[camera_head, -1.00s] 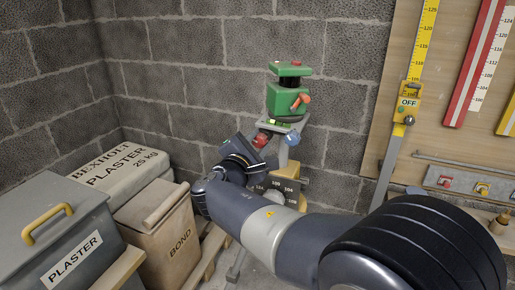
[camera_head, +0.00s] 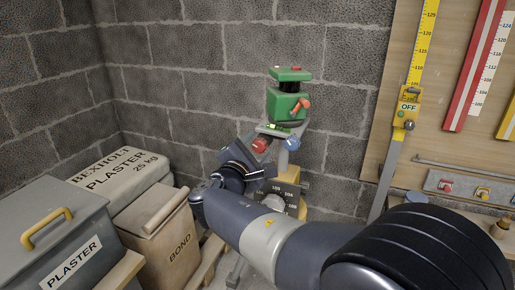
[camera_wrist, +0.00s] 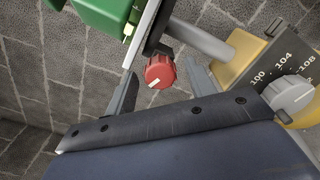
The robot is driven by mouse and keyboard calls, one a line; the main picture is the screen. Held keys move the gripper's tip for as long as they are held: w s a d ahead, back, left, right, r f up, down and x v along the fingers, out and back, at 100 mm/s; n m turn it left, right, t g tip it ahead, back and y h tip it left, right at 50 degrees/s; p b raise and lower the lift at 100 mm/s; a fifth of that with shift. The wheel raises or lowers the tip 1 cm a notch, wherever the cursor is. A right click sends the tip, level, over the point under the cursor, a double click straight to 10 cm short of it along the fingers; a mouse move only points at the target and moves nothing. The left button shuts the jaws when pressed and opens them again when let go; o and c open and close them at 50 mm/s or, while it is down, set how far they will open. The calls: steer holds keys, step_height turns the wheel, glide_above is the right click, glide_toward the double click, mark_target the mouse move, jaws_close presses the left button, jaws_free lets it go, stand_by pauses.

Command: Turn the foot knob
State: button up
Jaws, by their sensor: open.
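A green levelling instrument (camera_head: 288,103) stands on a grey plate on a tripod-like stand by the wall. Under the plate are a red foot knob (camera_head: 260,145) at the left and a blue knob (camera_head: 292,143) at the right. In the wrist view the red knob (camera_wrist: 160,72), with a pale mark on its face, shows between the two fingers of my open gripper (camera_wrist: 161,66). I see no finger touching it, and cannot tell the depth gap. In the head view my gripper (camera_head: 245,148) is at the red knob's left, its fingers hardly visible.
A yellow block with a black number scale (camera_wrist: 275,62) and a grey knob (camera_wrist: 291,95) is close at the right of my gripper. The block wall is behind. Plaster bin (camera_head: 70,225), bond box (camera_head: 160,225) and plaster sack (camera_head: 125,170) stand at the left.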

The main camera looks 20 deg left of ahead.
steer(key=s, duration=1)
steer(key=shift+a+p, duration=0.4)
steer(key=w, duration=0.7)
steer(key=w+d+b, duration=0.1)
steer(key=w, duration=0.3)
steer(key=shift+s+a+r+p, duration=0.1)
steer(key=shift+p, duration=0.3)
steer(key=shift+f+b, duration=0.2)
steer(key=shift+b, duration=0.1)
